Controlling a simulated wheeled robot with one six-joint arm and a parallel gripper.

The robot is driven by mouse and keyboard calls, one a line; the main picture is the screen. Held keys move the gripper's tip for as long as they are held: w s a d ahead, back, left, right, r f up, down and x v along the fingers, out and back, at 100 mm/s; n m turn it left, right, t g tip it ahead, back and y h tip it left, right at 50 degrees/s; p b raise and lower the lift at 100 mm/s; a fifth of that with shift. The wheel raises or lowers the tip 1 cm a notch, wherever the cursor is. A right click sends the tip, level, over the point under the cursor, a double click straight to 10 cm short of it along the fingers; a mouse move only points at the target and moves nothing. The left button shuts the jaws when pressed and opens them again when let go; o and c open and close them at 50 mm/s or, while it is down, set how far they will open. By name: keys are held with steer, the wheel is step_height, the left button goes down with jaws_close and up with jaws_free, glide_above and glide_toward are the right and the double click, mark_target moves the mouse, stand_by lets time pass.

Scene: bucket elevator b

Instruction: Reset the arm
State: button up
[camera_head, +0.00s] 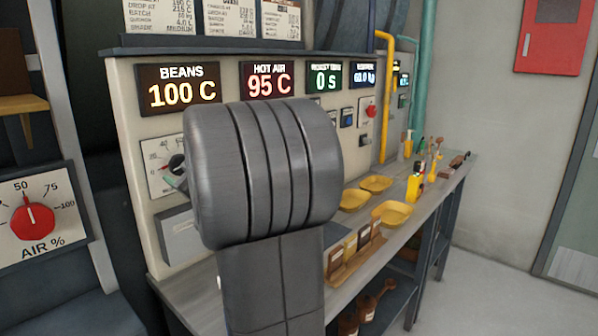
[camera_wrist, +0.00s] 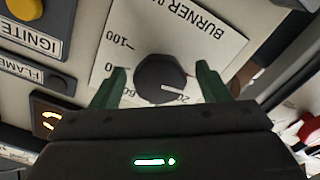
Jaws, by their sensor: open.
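My gripper (camera_wrist: 161,80) is open in the wrist view, with one green finger on each side of a black round burner knob (camera_wrist: 160,72). Gaps show between the fingers and the knob. The knob has a white pointer line and sits on a white dial plate (camera_wrist: 112,62) marked "BURNER". In the head view my grey arm hides most of the gripper. A bit of a green finger shows by the dark knob (camera_head: 178,164) on its white dial plate (camera_head: 155,151).
The panel displays read BEANS 100 C (camera_head: 181,87) and HOT AIR 95 C (camera_head: 270,80). A red AIR % knob (camera_head: 33,220) is at the left. Yellow trays (camera_head: 391,213) and bottles stand on the bench at right. Open floor (camera_head: 500,280) lies at the lower right.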

steer(key=s+d+m+p, duration=0.4)
steer(key=s+d+m, duration=0.2)
steer(key=s+d, duration=0.3)
steer(key=shift+s+d+m, duration=0.25)
steer(key=shift+d+m, duration=0.05)
steer(key=shift+d, duration=0.35)
stand_by(0.4)
